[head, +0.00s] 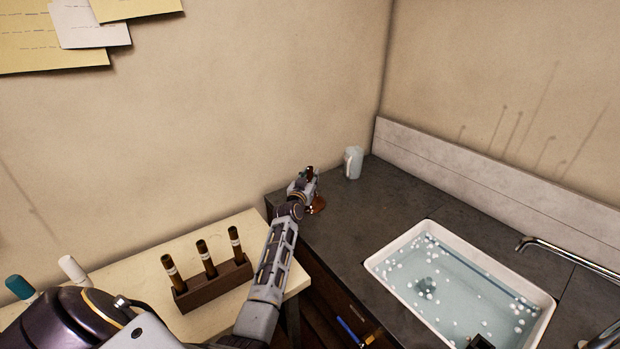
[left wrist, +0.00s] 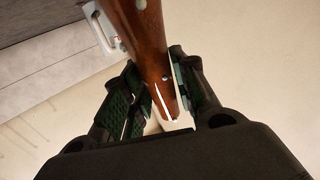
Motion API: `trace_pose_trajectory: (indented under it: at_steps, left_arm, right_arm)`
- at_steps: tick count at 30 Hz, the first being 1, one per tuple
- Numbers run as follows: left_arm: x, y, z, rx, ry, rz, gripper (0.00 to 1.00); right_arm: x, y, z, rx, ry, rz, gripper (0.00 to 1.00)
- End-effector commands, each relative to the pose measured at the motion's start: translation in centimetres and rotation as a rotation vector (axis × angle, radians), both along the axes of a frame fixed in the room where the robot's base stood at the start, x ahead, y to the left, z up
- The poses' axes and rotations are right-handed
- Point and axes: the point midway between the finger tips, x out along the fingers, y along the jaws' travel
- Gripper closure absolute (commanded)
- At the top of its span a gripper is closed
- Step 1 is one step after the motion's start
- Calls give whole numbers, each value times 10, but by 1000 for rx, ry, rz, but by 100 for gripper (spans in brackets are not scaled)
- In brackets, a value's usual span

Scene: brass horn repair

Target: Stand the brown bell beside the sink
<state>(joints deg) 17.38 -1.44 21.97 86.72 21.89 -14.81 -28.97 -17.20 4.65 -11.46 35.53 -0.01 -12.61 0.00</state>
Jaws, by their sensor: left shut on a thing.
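My left gripper (head: 303,185) is shut on the brown bell (head: 318,204), over the far left part of the dark counter. The bell's lower part shows just right of the gripper, close to the counter top; I cannot tell whether it touches. In the left wrist view, the glossy brown bell (left wrist: 145,35) passes between the two green-padded fingers of the gripper (left wrist: 155,88). The sink (head: 403,287), a white-rimmed basin of water with white floating bits, is set in the counter to the right. My right gripper is not seen.
A pale mug (head: 353,162) stands behind and right of the bell, near the wall. A brown rack (head: 214,287) with three upright brown pieces stands on the light table (head: 150,262). Counter (head: 350,224) left of the sink is clear.

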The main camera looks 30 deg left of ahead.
Motion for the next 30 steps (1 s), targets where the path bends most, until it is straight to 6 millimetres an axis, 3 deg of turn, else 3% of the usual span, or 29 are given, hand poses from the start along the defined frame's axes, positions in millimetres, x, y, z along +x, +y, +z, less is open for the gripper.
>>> trace_pose_trajectory:
  at_steps: [1, 2, 6, 21, 30]
  left_arm:
    - [0, 0, -1, 0, -1, 0, 100]
    - [0, 0, -2, 0, 1, 0, 70]
    - [0, 0, -1, 0, 1, 0, 52]
    - [0, 0, 3, 0, 0, 0, 51]
    - [-18, -5, 1, -2, 0, -1, 51]
  right_arm:
    - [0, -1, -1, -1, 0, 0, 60]
    - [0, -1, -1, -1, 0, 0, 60]
    - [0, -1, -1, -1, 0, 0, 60]
    - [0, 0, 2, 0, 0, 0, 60]
    - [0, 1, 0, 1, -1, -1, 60]
